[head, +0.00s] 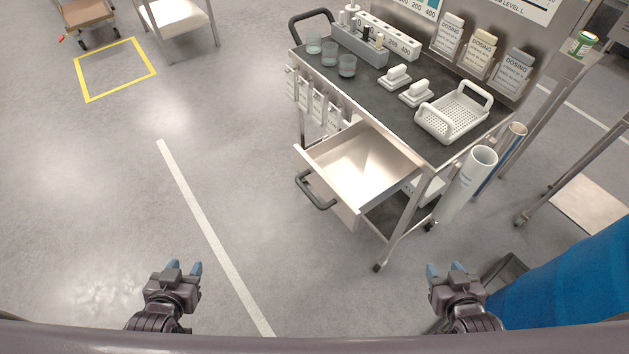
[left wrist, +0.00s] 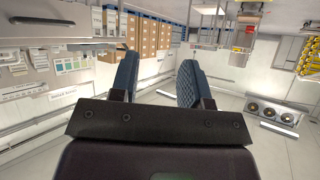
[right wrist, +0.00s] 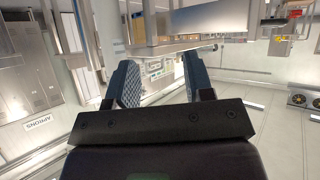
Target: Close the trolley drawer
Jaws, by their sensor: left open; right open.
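The trolley (head: 408,128) stands right of centre in the head view, with a dark top and metal legs. Its drawer (head: 358,162) is pulled out towards the lower left and looks empty. A dark bar handle (head: 314,191) sits on the drawer front. My left gripper (head: 184,269) is open and empty over the floor at lower left, well apart from the drawer. My right gripper (head: 445,269) is open and empty at lower right, below the trolley and apart from the handle. Blue-grey fingers show in the left wrist view (left wrist: 157,80) and right wrist view (right wrist: 160,82).
A blue surface (head: 570,284) lies at lower right. The floor left of the drawer is clear.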

